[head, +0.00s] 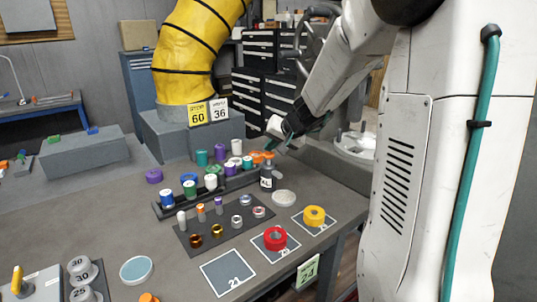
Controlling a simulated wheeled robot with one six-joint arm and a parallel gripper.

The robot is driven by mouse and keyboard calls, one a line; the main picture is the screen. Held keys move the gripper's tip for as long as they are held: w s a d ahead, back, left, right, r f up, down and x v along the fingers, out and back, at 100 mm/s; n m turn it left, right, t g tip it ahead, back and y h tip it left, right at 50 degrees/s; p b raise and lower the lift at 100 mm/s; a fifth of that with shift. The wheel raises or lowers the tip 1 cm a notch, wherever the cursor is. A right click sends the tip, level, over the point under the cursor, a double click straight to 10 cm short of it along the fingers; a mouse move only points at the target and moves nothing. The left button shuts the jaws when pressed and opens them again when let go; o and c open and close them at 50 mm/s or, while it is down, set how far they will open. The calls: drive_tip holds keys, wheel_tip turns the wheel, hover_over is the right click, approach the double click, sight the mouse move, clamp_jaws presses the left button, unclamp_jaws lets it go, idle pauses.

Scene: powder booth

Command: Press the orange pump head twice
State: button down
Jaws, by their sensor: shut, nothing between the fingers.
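A dark bottle (267,180) with a pale label stands upright near the back right of the grey bench. An orange pump head (268,155) shows at its top. Another orange item stands close by on its left, and at this size the two partly run together. My gripper (287,145) is shut and empty, just above and to the right of the pump head. I cannot tell whether it touches the pump head.
A rack (186,205) of several coloured caps and jars stands left of the bottle. A dark tray (222,228) of small parts lies in front. Red tape (275,238) and yellow tape (314,215) lie on numbered mats nearby.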

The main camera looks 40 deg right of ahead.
sight(271, 155)
drive_tip(key=shift+f, duration=1)
idle(0.6)
drive_tip(key=shift+r, duration=1.45)
drive_tip(key=shift+r, duration=2.5)
